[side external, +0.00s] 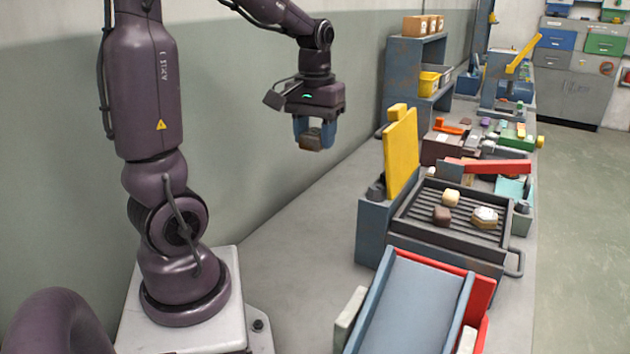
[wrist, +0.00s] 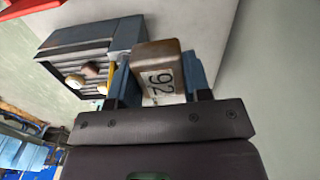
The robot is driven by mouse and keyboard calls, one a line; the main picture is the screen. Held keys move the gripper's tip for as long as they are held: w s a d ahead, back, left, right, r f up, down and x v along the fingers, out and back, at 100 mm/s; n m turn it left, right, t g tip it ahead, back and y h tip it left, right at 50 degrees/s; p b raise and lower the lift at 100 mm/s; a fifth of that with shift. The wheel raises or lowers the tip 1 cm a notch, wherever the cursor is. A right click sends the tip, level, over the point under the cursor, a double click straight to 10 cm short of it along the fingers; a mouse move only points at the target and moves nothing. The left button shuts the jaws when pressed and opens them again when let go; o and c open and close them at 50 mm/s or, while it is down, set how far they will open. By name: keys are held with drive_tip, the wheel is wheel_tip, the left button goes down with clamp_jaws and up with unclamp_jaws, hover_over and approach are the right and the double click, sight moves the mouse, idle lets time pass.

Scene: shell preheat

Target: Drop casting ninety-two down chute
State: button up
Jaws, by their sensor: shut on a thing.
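A brown block-shaped casting (wrist: 157,70) with a pale label reading 92 is between the blue fingers of my gripper (wrist: 160,82) in the wrist view. In the side external view my gripper (side external: 315,132) is shut on casting ninety-two (side external: 311,141) and holds it in the air above the bench, left of the grill tray. A sloping grey-blue chute (side external: 415,305) with blue side rails and red around it stands at the front of the bench. My gripper is up and to the left of this chute, well apart from it.
The bench left of the chute is mostly clear.

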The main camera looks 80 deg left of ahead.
sight(318, 134)
drive_tip(key=r, duration=0.5)
drive_tip(key=shift+w+d, duration=0.2)
drive_tip(key=shift+d, duration=0.15)
drive_tip(key=w+d, duration=0.3)
drive_tip(key=d, duration=0.6)
drive_tip(key=w+d, duration=0.3)
drive_tip(key=d, duration=0.6)
drive_tip(key=s+d, duration=0.4)
drive_tip(key=d, duration=0.6)
drive_tip(key=s+d, duration=0.4)
drive_tip(key=d, duration=0.5)
drive_tip(key=shift+s+d+f, duration=0.1)
drive_tip(key=shift+d+f, duration=0.05)
drive_tip(key=shift+f, duration=2.25)
drive_tip(key=shift+d+f, duration=0.2)
drive_tip(key=shift+f, duration=2.2)
drive_tip(key=shift+s+d+f, duration=0.1)
drive_tip(key=shift+d+f, duration=0.05)
drive_tip(key=shift+f, duration=2.25)
